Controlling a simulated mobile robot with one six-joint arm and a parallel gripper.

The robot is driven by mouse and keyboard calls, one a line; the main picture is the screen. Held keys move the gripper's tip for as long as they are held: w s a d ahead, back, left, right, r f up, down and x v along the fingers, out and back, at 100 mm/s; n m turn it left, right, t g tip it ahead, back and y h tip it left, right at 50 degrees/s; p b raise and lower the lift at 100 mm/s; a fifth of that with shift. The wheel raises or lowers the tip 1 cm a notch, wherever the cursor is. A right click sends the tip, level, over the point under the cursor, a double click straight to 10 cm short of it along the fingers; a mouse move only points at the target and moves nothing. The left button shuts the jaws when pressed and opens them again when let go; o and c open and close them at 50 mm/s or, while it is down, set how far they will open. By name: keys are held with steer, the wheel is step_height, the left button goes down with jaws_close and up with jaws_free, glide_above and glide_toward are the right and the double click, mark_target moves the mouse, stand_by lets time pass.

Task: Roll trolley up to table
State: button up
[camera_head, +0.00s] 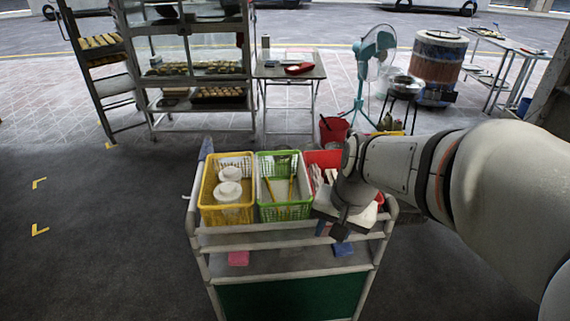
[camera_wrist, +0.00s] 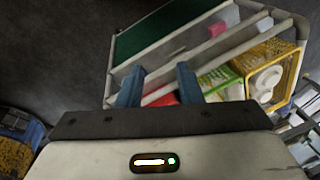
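The trolley (camera_head: 290,262) stands upright in front of me, a grey metal frame with a green lower panel. Yellow, green and red baskets sit on its top. My gripper (camera_head: 338,232) is at the trolley's near right top rail. In the wrist view its two blue fingers (camera_wrist: 158,88) are apart, with trolley rails (camera_wrist: 200,52) beyond and between them. I cannot tell whether they touch a rail. A small folding table (camera_head: 270,72) with a red item on it stands behind the trolley. A second table (camera_head: 535,53) is at the far right.
A glass-fronted rack (camera_head: 195,107) with trays of food stands back left. A teal fan (camera_head: 365,75), a barrel oven (camera_head: 437,62) and a red bucket (camera_head: 333,131) stand back right. Dark floor (camera_head: 90,220) is clear at left; pale paving lies beyond.

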steer(key=shift+o, duration=0.8)
steer(key=w+f+m+y, duration=0.1)
steer(key=w+f+m, duration=0.2)
steer(key=w+m, duration=0.3)
steer(key=w, duration=0.3)
steer(key=shift+f+m+y+p, duration=0.3)
steer(key=shift+f+y, duration=0.1)
steer(key=m+y, duration=0.1)
steer(key=m, duration=0.5)
glide_toward(304, 222)
steer(key=x, duration=0.8)
steer(key=shift+w+a+f, duration=0.1)
steer(key=shift+a+f, duration=0.05)
steer(key=shift+f, duration=0.15)
jaws_close()
